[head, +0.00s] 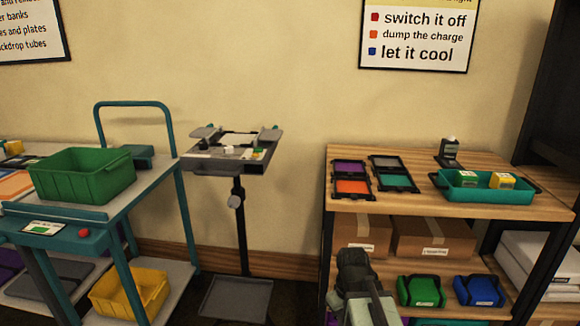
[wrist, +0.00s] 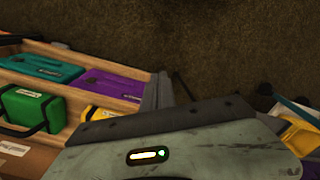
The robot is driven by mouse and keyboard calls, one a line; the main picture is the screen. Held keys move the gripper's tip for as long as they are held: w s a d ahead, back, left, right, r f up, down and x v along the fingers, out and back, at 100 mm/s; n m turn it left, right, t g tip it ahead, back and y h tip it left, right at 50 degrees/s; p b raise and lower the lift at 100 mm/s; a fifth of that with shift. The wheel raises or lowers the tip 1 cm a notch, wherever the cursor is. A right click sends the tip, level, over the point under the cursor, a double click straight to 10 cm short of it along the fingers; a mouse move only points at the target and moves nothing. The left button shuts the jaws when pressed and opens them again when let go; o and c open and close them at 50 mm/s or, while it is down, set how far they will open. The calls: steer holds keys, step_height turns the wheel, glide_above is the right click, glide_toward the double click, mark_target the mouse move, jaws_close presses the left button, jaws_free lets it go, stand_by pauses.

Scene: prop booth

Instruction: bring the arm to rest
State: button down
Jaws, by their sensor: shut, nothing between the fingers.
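My gripper (wrist: 160,82) shows in the wrist view with its grey fingers together and nothing between them. It points out over the brown floor (wrist: 220,45), beside the shelf unit that holds coloured cases. In the head view my arm (head: 365,292) is folded low in front of the wooden shelf unit (head: 450,212), overlapping its left part. The fingertips cannot be made out there.
Green (head: 421,290) and blue (head: 479,290) cases sit on the lower shelf, close right of my arm. A teal tray (head: 486,196) with two small blocks stands on top. A stand (head: 240,225) and a teal cart (head: 110,215) with a green crate (head: 82,175) are left.

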step_height(320, 180, up, 33)
steer(key=s+m+p, duration=0.1)
steer(key=m+p, duration=0.3)
steer(key=p, duration=2.9)
steer(key=shift+s+m, duration=0.2)
steer(key=shift+m, duration=0.1)
